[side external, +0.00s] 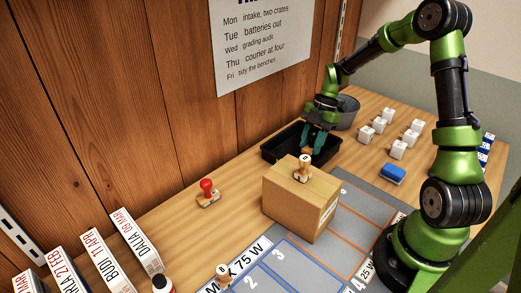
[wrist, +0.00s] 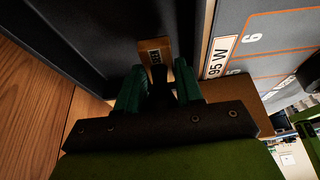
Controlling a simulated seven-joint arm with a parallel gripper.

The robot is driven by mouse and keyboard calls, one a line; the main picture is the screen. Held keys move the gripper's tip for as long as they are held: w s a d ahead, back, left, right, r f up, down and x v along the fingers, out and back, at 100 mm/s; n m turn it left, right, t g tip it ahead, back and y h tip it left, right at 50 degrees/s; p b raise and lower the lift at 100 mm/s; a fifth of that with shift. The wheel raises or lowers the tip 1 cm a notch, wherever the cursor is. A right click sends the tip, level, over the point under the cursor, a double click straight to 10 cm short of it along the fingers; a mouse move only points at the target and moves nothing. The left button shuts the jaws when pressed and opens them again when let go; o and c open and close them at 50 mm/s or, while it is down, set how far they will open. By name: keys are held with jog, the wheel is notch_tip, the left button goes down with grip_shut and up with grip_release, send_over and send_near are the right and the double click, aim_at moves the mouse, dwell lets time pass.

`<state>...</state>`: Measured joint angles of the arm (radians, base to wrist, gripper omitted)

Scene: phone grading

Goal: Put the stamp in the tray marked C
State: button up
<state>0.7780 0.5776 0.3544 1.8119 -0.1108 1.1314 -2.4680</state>
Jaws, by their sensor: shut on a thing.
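My gripper (side external: 319,146) reaches down into a black tray (side external: 268,153), and its teal fingers are low inside the walls. In the wrist view, a wooden block with a small dark-and-white label (wrist: 154,46) shows at the fingertips, and the fingers are shut on it. It looks like a stamp's base; its handle is hidden. The dark tray wall (wrist: 90,45) fills much of that view. I cannot see any letter on the tray. A red-knobbed stamp (side external: 207,193) stands on the table, and a white-topped stamp (side external: 304,168) stands on the cardboard box.
The cardboard box (side external: 290,205) stands just in front of the tray. A grey round bin (side external: 347,112) is behind it. White cubes (side external: 397,148) and a blue block (side external: 392,174) lie to the right. Another white-topped stamp (side external: 223,271) is at the front. Upright labelled boxes (side external: 100,258) line the left.

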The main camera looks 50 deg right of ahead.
aim_at(298, 156)
jog(key=w, duration=0.1)
jog(key=w+d, duration=0.1)
jog(key=w, duration=0.2)
jog(key=shift+w+d+f, duration=0.1)
jog(key=shift+d+f, duration=0.1)
jog(key=shift+f, duration=1.75)
jog(key=shift+f, duration=0.15)
jog(key=o, duration=1)
